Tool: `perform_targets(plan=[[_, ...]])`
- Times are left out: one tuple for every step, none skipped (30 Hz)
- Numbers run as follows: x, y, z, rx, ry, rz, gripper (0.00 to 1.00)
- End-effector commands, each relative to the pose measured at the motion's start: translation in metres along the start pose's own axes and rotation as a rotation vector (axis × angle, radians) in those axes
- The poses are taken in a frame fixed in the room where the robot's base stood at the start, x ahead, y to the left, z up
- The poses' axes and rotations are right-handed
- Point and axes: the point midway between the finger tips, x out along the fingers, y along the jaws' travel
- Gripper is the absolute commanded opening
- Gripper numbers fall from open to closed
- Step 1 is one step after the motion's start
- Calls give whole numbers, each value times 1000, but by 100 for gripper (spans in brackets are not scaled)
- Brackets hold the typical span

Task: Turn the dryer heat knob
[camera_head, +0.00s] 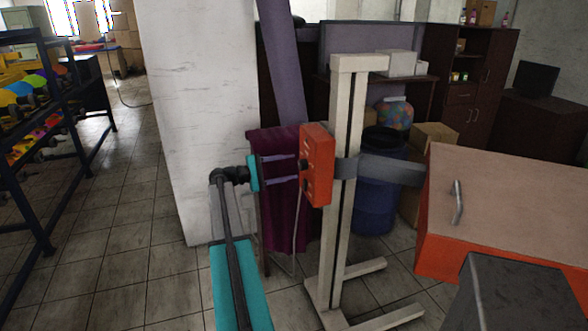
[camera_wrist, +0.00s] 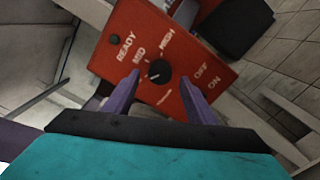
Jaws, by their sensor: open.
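The dryer's orange-red control box (camera_head: 318,150) is mounted on a pale upright post. My gripper (camera_wrist: 159,78) is open. Its two purple fingers stand on either side of the knob, with gaps visible. In the head view, my gripper (camera_head: 297,168) points at the box's face from the left.
The pale post (camera_head: 340,190) stands on a splayed base. A blue barrel (camera_head: 376,205) stands behind.

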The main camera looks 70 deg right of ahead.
Motion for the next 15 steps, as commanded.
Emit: perform_targets(plan=[[-9, -1, -1, 0, 2, 1, 51], [-15, -1, -1, 0, 3, 1, 51], [-21, -1, -1, 0, 3, 1, 51], [-26, -1, -1, 0, 3, 1, 51], [-30, -1, -1, 1, 2, 1, 51], [-37, -1, -2, 1, 3, 1, 51], [-42, -1, -2, 1, 3, 2, 51], [-47, -1, -1, 1, 3, 1, 51], [-53, -1, -1, 1, 2, 1, 51], [-58, -1, -1, 1, 3, 1, 51], [-63, 0, -2, 2, 3, 1, 51], [-70, 0, -2, 2, 4, 2, 51], [-74, 0, -1, 2, 3, 1, 51], [-78, 0, -1, 2, 2, 1, 51], [-83, 0, -1, 1, 3, 1, 51]])
